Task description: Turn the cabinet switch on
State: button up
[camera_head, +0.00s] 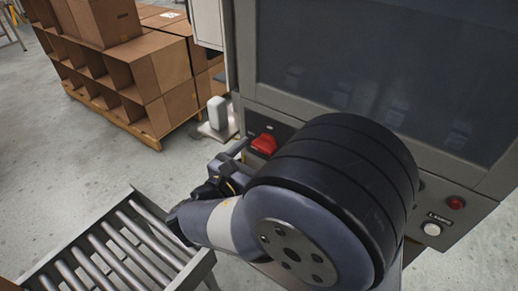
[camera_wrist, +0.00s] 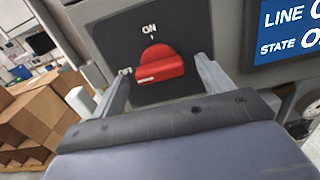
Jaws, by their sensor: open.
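The cabinet switch is a red rotary knob (camera_wrist: 160,63) on a black plate (camera_wrist: 191,30), with a white ON label and tick above it. Its grip lies roughly crosswise, tilted a little, with a pale line on its front. In the head view the red switch (camera_head: 264,144) sits on the grey cabinet's (camera_head: 290,105) front below the dark window. My gripper (camera_wrist: 164,67) is open, with one finger on each side of the knob; I cannot tell whether either finger touches it. In the head view my arm partly hides the gripper and the panel.
A blue screen (camera_wrist: 287,28) reading LINE and STATE is right of the switch. A red button (camera_head: 455,203) and a white button (camera_head: 432,229) are at the cabinet's lower right. A roller conveyor (camera_head: 118,250) stands at lower left, and cardboard boxes (camera_head: 150,65) on a pallet behind.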

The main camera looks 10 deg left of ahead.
jog(key=shift+w+d, duration=0.2)
jog(key=shift+w, duration=0.25)
jog(key=c, duration=1)
